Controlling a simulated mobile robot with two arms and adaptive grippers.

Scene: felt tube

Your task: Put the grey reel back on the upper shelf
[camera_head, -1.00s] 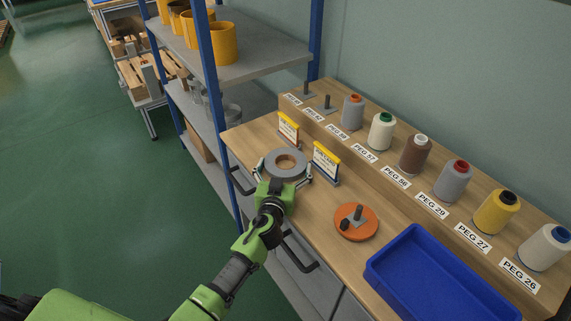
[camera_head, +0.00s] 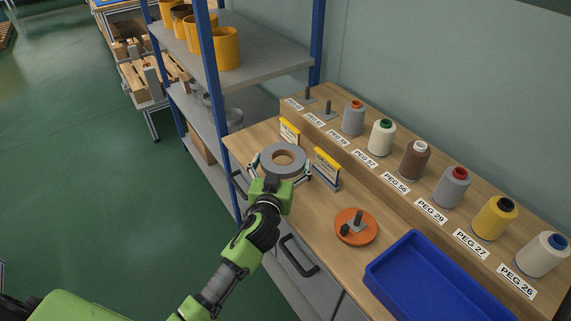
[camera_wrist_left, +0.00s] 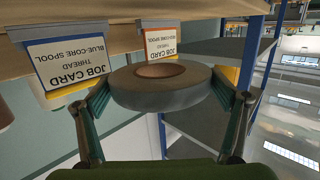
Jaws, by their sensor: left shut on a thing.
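The grey reel (camera_head: 297,157), a flat ring with a tan core, is in my left gripper (camera_head: 283,168), which is shut on its outer sides. The reel appears held a little above the wooden bench near two job cards. In the left wrist view, the reel (camera_wrist_left: 160,92) sits between the two fingers (camera_wrist_left: 165,115). The rack's upper grey shelf (camera_head: 268,62), between blue posts, is up and behind the reel, with several yellow containers (camera_head: 226,50) on its left part. Its right part is bare. My right gripper is out of view.
A blue post (camera_head: 209,75) stands left of the reel. Job cards (camera_head: 289,132) (camera_head: 326,166) stand close beside it. Several thread spools (camera_head: 414,160) line the raised ledge; two pegs (camera_head: 328,109) there are empty.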

